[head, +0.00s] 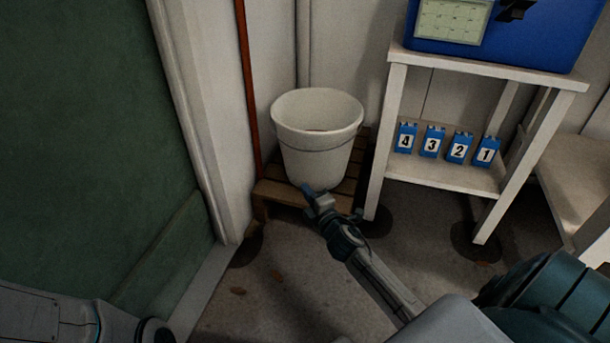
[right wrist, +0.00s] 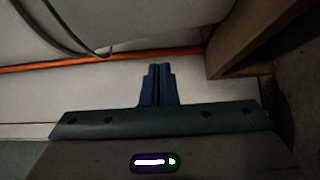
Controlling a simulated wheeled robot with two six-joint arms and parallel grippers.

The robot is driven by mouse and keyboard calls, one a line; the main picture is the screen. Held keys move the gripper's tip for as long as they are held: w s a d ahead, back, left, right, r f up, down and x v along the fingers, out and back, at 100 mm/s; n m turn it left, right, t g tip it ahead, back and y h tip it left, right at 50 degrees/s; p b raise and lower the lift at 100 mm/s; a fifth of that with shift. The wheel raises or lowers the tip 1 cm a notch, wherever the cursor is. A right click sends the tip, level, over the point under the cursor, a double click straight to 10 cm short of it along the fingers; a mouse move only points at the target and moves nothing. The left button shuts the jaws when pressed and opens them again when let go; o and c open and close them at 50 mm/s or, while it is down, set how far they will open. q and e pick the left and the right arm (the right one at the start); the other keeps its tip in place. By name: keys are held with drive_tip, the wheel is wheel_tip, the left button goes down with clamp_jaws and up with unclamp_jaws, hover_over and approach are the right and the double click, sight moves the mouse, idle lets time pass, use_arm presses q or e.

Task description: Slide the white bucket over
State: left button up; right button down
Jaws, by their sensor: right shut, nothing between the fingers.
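The white bucket (head: 316,150) stands upright on a low wooden slatted stand (head: 280,192) in the corner in the head view. My right gripper (head: 308,190) is at the bucket's lower front, over the front of the stand; I cannot tell whether it touches the bucket. In the right wrist view the fingers (right wrist: 158,70) are together with nothing between them. A curved pale surface at the top of that view looks like the bucket (right wrist: 120,22). My left gripper is not in view; only part of my left arm shows at the lower left.
A white table (head: 480,68) with a blue box (head: 545,35) on top stands right of the bucket. Several numbered blue blocks (head: 432,141) sit on its lower shelf. An orange-red pole (head: 247,90) runs up the wall left of the bucket. Open floor (head: 290,265) lies in front.

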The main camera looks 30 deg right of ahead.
sight(300, 167)
drive_tip(key=w, duration=0.1)
drive_tip(key=w+d+b, duration=0.1)
drive_tip(key=w, duration=0.1)
drive_tip(key=w+d, duration=0.1)
drive_tip(key=w, duration=0.1)
drive_tip(key=shift+d+f, duration=0.1)
drive_tip(key=shift+d, duration=0.1)
drive_tip(key=shift+w+d+b, duration=0.3)
drive_tip(key=shift+w+d, duration=0.15)
drive_tip(key=shift+d, duration=0.05)
